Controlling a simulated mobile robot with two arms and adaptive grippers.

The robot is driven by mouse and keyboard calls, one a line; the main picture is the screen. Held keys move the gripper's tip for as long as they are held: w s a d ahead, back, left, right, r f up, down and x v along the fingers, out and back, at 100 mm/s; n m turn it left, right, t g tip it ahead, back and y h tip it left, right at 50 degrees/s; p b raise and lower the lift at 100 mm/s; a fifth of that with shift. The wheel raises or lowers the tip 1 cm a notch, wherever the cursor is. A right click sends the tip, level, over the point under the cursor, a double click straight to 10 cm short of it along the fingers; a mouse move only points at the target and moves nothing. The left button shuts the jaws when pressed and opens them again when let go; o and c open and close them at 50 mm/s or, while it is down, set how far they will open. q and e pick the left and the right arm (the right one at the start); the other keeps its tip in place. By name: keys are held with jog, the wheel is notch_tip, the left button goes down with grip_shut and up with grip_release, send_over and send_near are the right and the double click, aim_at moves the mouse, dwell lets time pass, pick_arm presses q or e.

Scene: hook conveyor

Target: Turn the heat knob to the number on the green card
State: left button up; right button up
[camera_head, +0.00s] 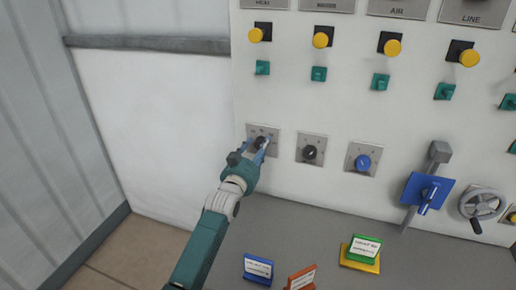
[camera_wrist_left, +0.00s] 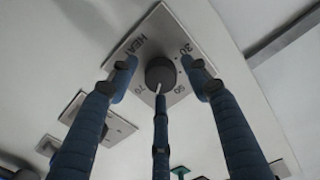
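The heat knob (camera_wrist_left: 160,72) is a dark round knob on a square metal plate (camera_wrist_left: 146,40) with HEAT, 30, 50 and 70 printed on it. A thin white line shows at the knob's lower edge in the left wrist view, between the 50 and 70 sides. My left gripper (camera_head: 262,146) is at this knob (camera_head: 260,141). Its fingers are spread around the knob, with gaps visible on both sides; contact by the lower finger cannot be told. The green card (camera_head: 364,249) stands on the grey ledge; its writing is too small to read. My right gripper is out of view.
A second black knob (camera_head: 310,152) and a blue knob (camera_head: 362,162) sit to the right, then a blue lever switch (camera_head: 428,192) and a handwheel (camera_head: 482,204). Blue (camera_head: 258,268) and orange (camera_head: 301,279) cards stand on the ledge. Yellow and green controls line the panel above.

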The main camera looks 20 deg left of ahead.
pick_arm(q)
jog(key=c, duration=0.8)
jog(key=shift+n, duration=0.5)
jog(key=shift+c, duration=0.2)
jog(key=shift+f+n+p, duration=0.1)
jog(key=shift+n+p, duration=0.25)
jog(key=shift+n, duration=0.35)
jog(key=o, duration=1.2)
jog(key=shift+c, duration=0.2)
jog(key=shift+s, duration=0.15)
jog(key=s, duration=1.1)
jog(key=shift+s+a, duration=0.25)
jog(key=shift+s, duration=0.15)
